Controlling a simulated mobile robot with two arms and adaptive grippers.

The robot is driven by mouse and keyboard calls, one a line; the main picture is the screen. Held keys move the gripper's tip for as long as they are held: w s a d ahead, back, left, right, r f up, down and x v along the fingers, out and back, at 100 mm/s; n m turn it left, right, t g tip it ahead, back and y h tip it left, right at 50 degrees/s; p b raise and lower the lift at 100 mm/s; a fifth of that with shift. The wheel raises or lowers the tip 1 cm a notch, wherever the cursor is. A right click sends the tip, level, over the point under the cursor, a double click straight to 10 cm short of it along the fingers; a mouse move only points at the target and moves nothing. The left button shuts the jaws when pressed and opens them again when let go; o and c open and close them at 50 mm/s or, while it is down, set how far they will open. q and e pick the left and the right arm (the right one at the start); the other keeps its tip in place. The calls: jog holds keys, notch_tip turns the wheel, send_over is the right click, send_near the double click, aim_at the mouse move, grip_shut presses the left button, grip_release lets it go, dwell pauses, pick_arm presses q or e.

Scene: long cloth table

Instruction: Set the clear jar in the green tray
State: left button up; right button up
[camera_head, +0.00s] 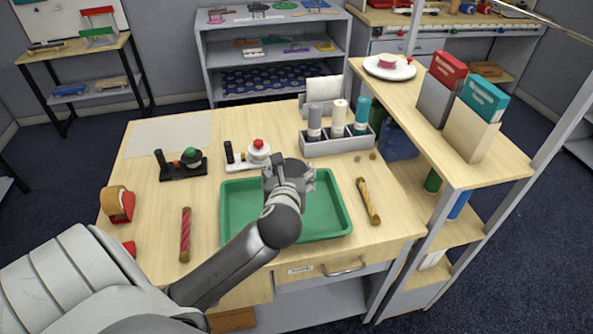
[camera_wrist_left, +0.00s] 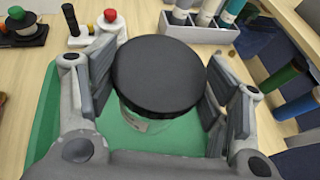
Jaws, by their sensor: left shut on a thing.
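The green tray (camera_head: 335,228) lies on the wooden table near its front edge, and it also shows in the left wrist view (camera_wrist_left: 45,125). My left gripper (camera_head: 290,178) is over the back middle part of the tray. In the left wrist view its fingers (camera_wrist_left: 160,88) are shut on the clear jar (camera_wrist_left: 150,124), one on each side. The jar has a wide black lid (camera_wrist_left: 158,75), and green shows through its body. The jar's base is hidden, so I cannot tell whether it touches the tray floor. My right gripper is not in view.
Behind the tray stand two small black and white stands with knobs (camera_head: 190,158) (camera_head: 258,153) and a grey bottle caddy (camera_head: 338,142). A red rolling-pin-like stick (camera_head: 185,235) lies left, a yellow one (camera_head: 368,202) right. A tape dispenser (camera_head: 120,204) sits far left.

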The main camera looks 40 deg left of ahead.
pick_arm(q)
jog(key=w+f, duration=0.1)
jog(key=w, duration=0.1)
jog(key=w+a+f, duration=0.1)
jog(key=w, duration=0.2)
jog(key=w+f+p, duration=0.1)
jog(key=w, duration=0.1)
jog(key=shift+w+a+f, duration=0.25)
jog(key=shift+w+f, duration=0.05)
jog(key=shift+w, duration=0.05)
jog(key=w+f, duration=0.1)
jog(key=f, duration=0.2)
jog(key=w+f, duration=0.3)
jog(key=f, duration=0.2)
jog(key=shift+w+a+f+p, duration=0.2)
jog(key=shift+a+f+p, duration=0.1)
jog(key=shift+a+f, duration=0.1)
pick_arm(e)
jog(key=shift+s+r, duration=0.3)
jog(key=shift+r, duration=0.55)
pick_arm(q)
jog(key=shift+f, duration=0.15)
jog(key=o, duration=1.3)
